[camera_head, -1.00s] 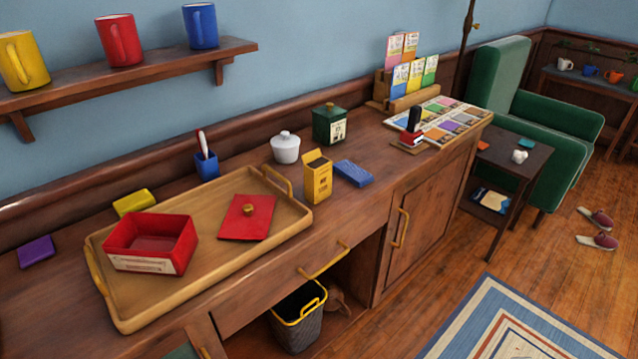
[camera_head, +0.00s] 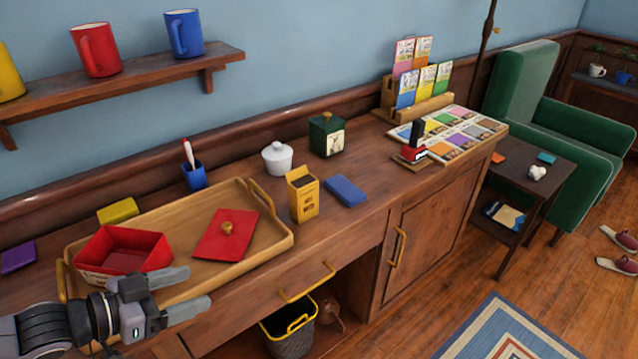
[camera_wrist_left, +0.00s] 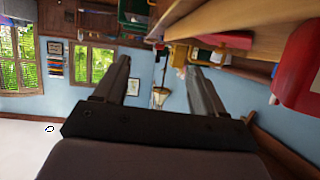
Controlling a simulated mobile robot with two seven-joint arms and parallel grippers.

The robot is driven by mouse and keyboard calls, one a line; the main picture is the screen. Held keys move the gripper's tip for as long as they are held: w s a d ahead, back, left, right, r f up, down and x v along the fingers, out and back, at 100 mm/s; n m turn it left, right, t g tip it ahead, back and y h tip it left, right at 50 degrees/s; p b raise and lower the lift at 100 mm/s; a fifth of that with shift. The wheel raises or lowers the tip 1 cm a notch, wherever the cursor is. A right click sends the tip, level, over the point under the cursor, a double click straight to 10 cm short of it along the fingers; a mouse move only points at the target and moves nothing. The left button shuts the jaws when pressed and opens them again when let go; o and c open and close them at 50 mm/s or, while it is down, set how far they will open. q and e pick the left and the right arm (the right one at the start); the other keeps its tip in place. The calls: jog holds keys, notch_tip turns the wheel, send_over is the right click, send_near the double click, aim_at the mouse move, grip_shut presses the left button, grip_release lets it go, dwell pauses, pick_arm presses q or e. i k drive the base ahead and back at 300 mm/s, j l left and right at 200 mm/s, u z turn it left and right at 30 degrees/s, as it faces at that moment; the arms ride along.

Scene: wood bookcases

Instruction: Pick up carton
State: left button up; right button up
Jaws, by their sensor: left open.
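The yellow carton (camera_head: 304,196) stands upright on the wooden sideboard, just right of the tray, with its top flap open. My left gripper (camera_head: 195,292) is open and empty at the front edge of the tray, to the left of the carton and nearer to me. In the left wrist view the two fingers (camera_wrist_left: 158,78) are spread with nothing between them. My right gripper is not in view.
The wooden tray (camera_head: 268,249) holds a red box (camera_head: 125,258) and its red lid (camera_head: 222,240). A blue block (camera_head: 346,190) lies close right of the carton; a white lidded pot (camera_head: 277,158) and green canister (camera_head: 327,135) stand behind. Sideboard (camera_head: 350,235) front is clear.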

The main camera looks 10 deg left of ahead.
aim_at(303, 187)
jog(key=i+l, duration=0.2)
jog(key=i, duration=0.25)
jog(key=i+l, duration=0.25)
jog(key=i, duration=0.2)
